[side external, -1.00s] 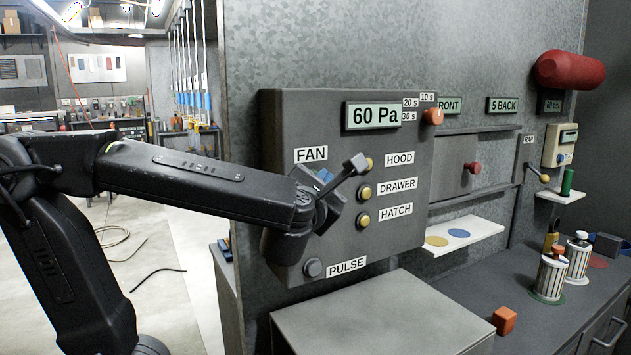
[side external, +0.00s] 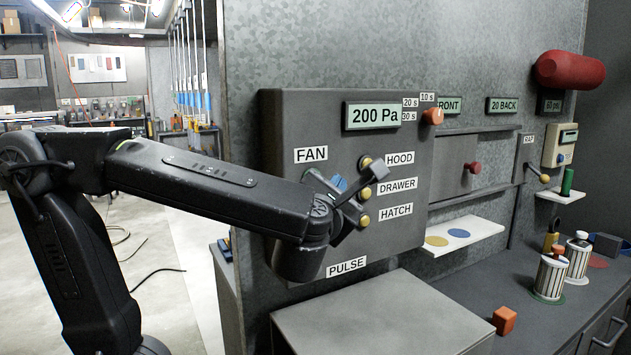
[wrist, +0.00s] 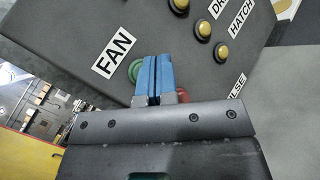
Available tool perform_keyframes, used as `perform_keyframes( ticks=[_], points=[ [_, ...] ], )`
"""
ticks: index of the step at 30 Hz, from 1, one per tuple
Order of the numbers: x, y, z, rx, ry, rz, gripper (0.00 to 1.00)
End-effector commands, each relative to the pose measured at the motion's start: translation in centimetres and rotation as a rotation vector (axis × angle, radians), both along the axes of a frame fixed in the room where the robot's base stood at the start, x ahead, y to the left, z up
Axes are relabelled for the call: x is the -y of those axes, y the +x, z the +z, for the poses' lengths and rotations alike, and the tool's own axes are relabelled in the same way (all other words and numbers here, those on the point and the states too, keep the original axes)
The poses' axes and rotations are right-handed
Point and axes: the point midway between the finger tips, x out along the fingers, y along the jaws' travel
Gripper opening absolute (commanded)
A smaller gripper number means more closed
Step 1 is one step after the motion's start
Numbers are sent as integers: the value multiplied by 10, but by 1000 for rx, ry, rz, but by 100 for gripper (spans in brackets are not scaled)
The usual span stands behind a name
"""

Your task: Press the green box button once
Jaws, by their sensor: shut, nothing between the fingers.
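The green button (wrist: 136,70) sits on the grey control box (side external: 290,115), beside the FAN label in the wrist view. It is partly covered by my blue fingertips. My gripper (wrist: 156,57) is shut and empty, its tips in front of the box face just beside the green button; I cannot tell whether they touch the box.
A red button (wrist: 183,95) shows right of my fingers. Yellow buttons marked HOOD (side external: 366,161), DRAWER (side external: 365,193) and HATCH (side external: 363,221) are close by. The box display (side external: 372,115) reads 200 Pa. A grey block (side external: 380,310) stands below the box.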

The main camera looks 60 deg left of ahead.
Motion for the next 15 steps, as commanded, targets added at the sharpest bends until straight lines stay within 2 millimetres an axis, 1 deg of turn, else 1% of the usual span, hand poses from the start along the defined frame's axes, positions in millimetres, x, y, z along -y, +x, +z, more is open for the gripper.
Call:
perform_keyframes(
  ticks=[3,7,10,15],
  points=[
    [13,1,0,0,-1,-3,0],
    [23,0,0,-1,0,-2,0],
    [26,0,0,-1,0,-1,0],
    [27,0,0,-1,-1,1,0]
  ],
)
